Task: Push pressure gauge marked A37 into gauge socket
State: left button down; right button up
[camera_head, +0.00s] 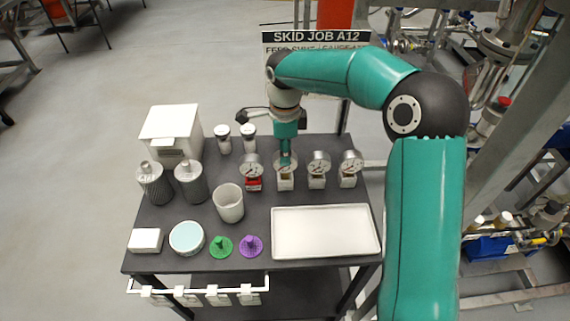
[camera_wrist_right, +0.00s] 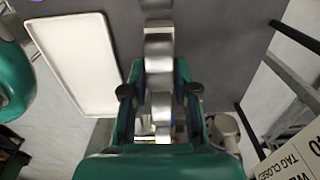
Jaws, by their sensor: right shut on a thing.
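Several round pressure gauges stand in a row on the dark table: one on a red base (camera_head: 252,172) at the left, a second gauge (camera_head: 285,180) beside it, a third (camera_head: 319,168) and a fourth (camera_head: 350,166) on pale bases. My right gripper (camera_head: 286,155) points down and is shut on the second gauge, covering part of its dial. In the right wrist view the jaws (camera_wrist_right: 160,105) close around a silvery part. The A37 marking is too small to read. I cannot make out the gauge socket. My left gripper is not in view.
A white tray (camera_head: 325,208) lies in front of the gauges. A cup (camera_head: 229,203), two grey cylinders (camera_head: 189,183), green (camera_head: 221,246) and purple (camera_head: 251,245) pieces and a white box (camera_head: 171,130) occupy the left. Pipework (camera_head: 500,60) stands at the right.

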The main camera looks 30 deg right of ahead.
jog(key=shift+r+p, duration=1.75)
jog(key=shift+r, duration=0.75)
jog(key=shift+f, duration=0.1)
